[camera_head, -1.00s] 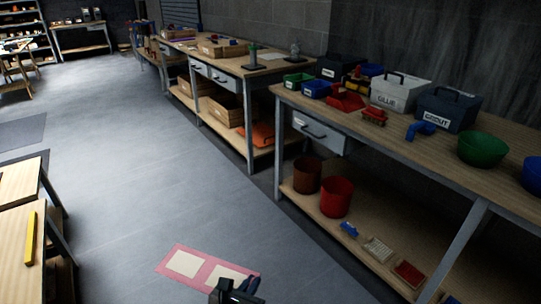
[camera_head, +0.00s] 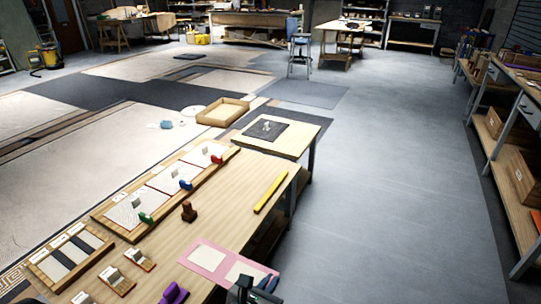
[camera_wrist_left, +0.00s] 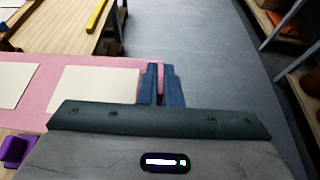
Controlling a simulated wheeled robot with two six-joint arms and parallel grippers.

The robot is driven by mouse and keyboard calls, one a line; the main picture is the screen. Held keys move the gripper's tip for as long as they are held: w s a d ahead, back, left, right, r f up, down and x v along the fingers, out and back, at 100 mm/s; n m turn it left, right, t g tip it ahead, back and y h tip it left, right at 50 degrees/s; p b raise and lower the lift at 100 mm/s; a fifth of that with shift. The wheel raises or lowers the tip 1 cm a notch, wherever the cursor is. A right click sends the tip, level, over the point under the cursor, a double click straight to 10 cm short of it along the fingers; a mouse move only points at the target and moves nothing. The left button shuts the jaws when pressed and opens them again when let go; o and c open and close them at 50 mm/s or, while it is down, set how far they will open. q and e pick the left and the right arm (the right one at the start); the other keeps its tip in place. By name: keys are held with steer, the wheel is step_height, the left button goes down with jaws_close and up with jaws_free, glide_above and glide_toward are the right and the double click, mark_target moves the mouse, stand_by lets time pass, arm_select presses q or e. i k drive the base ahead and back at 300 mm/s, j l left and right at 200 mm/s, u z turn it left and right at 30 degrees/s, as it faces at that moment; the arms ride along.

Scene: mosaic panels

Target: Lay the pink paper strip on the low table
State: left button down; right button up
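The pink paper strip (camera_head: 206,256) with cream rectangles on it is at the bottom of the head view. My left gripper (camera_head: 262,284) is shut on its right end. In the left wrist view the strip (camera_wrist_left: 146,63) runs off to the left, its end between the blue fingers (camera_wrist_left: 161,82). The strip overlaps the front right edge of a wooden table (camera_head: 227,205) in the picture; I see no clear contact with it. A smaller wooden table (camera_head: 302,132) adjoins at the back. I cannot tell which is the low table. My right gripper is out of view.
The wooden table carries a framed mosaic panel (camera_head: 128,236), several small stamps, a brown figure (camera_head: 188,211), a purple object (camera_head: 173,294) and a yellow bar (camera_head: 270,193). A dark board (camera_head: 266,131) lies on the smaller table. Grey floor is free to the right, beside shelving (camera_head: 507,180).

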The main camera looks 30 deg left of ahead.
mark_target(185, 241)
steer(key=i+u, duration=0.45)
steer(key=i+l+u, duration=0.2)
steer(key=u, duration=0.3)
steer(key=i+l+u, duration=0.3)
steer(key=u, duration=0.15)
steer(key=i+l+u, duration=0.25)
steer(key=l+u, duration=0.25)
steer(key=j, duration=0.1)
